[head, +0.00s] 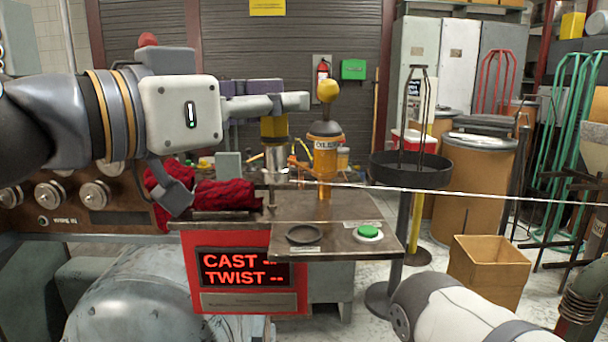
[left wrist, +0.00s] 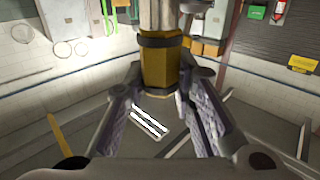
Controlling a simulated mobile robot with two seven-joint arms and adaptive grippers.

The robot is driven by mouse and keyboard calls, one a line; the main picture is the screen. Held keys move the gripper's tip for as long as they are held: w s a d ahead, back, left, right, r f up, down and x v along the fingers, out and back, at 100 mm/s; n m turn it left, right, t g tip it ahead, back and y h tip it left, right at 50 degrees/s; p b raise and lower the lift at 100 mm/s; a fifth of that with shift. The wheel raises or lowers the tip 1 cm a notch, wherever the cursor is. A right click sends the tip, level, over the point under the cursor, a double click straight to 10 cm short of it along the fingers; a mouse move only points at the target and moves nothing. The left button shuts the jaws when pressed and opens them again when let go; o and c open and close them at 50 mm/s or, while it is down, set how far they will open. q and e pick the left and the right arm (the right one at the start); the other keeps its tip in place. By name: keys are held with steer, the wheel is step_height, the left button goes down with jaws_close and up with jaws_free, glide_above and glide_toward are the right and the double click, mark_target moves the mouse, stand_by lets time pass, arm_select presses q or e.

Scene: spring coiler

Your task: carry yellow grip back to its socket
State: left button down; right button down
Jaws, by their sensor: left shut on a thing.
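The yellow grip (head: 273,127) is upright, with a bright metal cylinder below it, above the left part of the steel worktop (head: 345,215). My left gripper (head: 268,105) is shut on it. In the left wrist view the yellow grip (left wrist: 160,68) with its dark bands sits between the two fingers (left wrist: 162,90). A dark round dish (head: 305,233) with a small label lies on the worktop, below and right of the grip. I cannot tell whether it is the socket. My right gripper is not in view.
A red cloth (head: 228,195) lies to the left. A thin wire (head: 450,193) runs rightward from the worktop. A black tray stand (head: 410,170) stands at right.

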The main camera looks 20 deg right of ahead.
mark_target(288, 140)
arm_select(q)
steer(key=d+f, duration=0.1)
steer(key=f, duration=0.1)
steer(key=w+d+f, duration=0.1)
steer(key=d+f, duration=0.1)
steer(key=shift+d+f+b, duration=0.15)
steer(key=shift+f+b, duration=0.1)
steer(key=shift+f, duration=0.7)
steer(key=shift+d+f+b, duration=0.15)
steer(key=shift+f+b, duration=0.1)
steer(key=shift+f, duration=0.7)
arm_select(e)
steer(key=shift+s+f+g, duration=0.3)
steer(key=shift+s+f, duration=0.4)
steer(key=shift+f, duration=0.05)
arm_select(q)
steer(key=shift+f, duration=0.2)
steer(key=c, duration=1.4)
jaws_free()
steer(key=shift+o, duration=0.2)
